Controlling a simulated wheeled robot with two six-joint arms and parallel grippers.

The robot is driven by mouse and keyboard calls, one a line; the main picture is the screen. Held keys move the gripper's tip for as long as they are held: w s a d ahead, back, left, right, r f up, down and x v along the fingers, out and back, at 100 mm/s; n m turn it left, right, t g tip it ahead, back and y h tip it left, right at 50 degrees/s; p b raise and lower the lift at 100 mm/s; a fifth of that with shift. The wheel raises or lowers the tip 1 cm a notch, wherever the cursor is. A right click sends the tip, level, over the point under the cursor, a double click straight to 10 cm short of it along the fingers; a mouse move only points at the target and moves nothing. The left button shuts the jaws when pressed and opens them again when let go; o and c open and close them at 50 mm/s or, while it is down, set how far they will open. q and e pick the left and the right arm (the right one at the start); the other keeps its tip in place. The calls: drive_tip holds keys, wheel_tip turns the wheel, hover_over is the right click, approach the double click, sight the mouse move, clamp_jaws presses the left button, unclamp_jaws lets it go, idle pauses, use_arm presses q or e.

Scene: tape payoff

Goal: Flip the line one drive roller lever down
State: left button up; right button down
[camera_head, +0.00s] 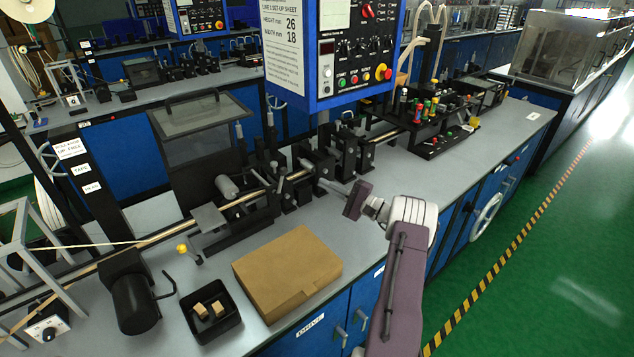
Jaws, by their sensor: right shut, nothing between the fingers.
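The line one machine (290,180) runs along the near bench, with black roller stands in its middle. A pale grey bar (330,187) sticks out from these stands toward my right gripper; I cannot tell for sure that it is the drive roller lever. My right gripper (355,199) is shut and empty, at the front of the stands near the bar's end. I cannot tell whether they touch. A small yellow-knobbed lever (183,249) stands farther left on the machine. My left gripper is not in view.
A cardboard box (287,270) lies on the bench front, beside a black tray (211,312) with small blocks. A black motor (132,295) stands left of it. A blue control panel (345,50) hangs above the stands. Bare bench (440,165) lies right of my gripper.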

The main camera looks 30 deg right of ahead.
drive_tip(key=w+a+r+p, duration=0.2)
drive_tip(key=w+a, duration=0.4)
drive_tip(key=a, duration=0.1)
drive_tip(key=shift+w+r+p, duration=0.15)
drive_tip(key=shift+r+p, duration=0.2)
drive_tip(key=shift+p, duration=0.05)
